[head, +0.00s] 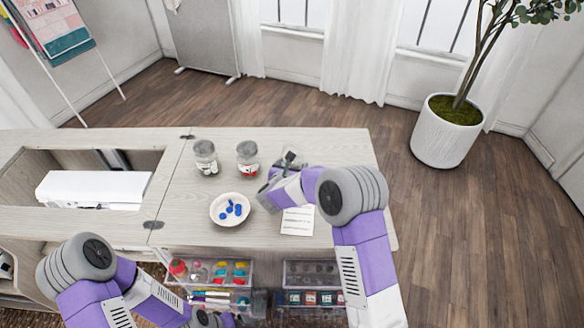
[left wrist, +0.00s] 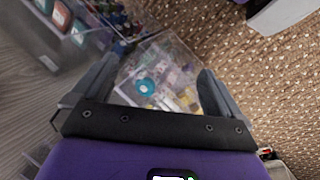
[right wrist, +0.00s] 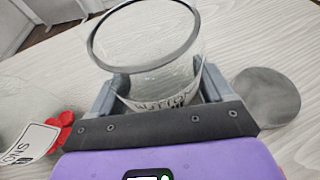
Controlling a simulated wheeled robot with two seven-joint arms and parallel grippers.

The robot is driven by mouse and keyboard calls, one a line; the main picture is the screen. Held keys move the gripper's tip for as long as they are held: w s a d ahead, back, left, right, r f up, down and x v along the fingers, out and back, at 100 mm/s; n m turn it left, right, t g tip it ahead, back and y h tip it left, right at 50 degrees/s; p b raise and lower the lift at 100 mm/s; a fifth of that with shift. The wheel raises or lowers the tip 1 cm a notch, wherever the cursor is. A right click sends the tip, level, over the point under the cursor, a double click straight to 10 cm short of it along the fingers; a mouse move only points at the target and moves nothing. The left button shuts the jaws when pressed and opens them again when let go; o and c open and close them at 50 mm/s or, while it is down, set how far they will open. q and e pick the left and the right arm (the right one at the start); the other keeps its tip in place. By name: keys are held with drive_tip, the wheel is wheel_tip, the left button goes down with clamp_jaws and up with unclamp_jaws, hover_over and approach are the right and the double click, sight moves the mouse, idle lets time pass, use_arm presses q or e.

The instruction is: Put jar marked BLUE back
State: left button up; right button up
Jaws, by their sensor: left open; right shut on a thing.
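My right gripper (right wrist: 165,88) is shut on a clear glass jar (right wrist: 150,45) in the right wrist view. The jar has no lid on, looks empty, and carries handwriting that I cannot read surely. A grey round lid (right wrist: 267,97) lies on the table beside it. In the head view my right gripper (head: 272,188) is over the cabinet top, and the arm mostly hides the jar. A white bowl (head: 217,220) with several blue pieces (head: 236,209) stands to its left. My left gripper (left wrist: 157,72) is open and empty, low near the clear bins.
Two lidded jars (head: 206,158) (head: 247,158) stand at the back of the top; the right one holds red pieces. A written paper (head: 297,221) lies near the right arm. Clear organisers (head: 215,272) sit below the front edge. A white machine (head: 92,190) fills the left recess.

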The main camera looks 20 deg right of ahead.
drive_tip(key=shift+f, duration=0.15)
drive_tip(key=o, duration=1.1)
drive_tip(key=shift+c, duration=0.2)
drive_tip(key=shift+r, duration=0.25)
drive_tip(key=p+v, duration=0.2)
drive_tip(key=v, duration=1)
drive_tip(key=shift+p, duration=0.3)
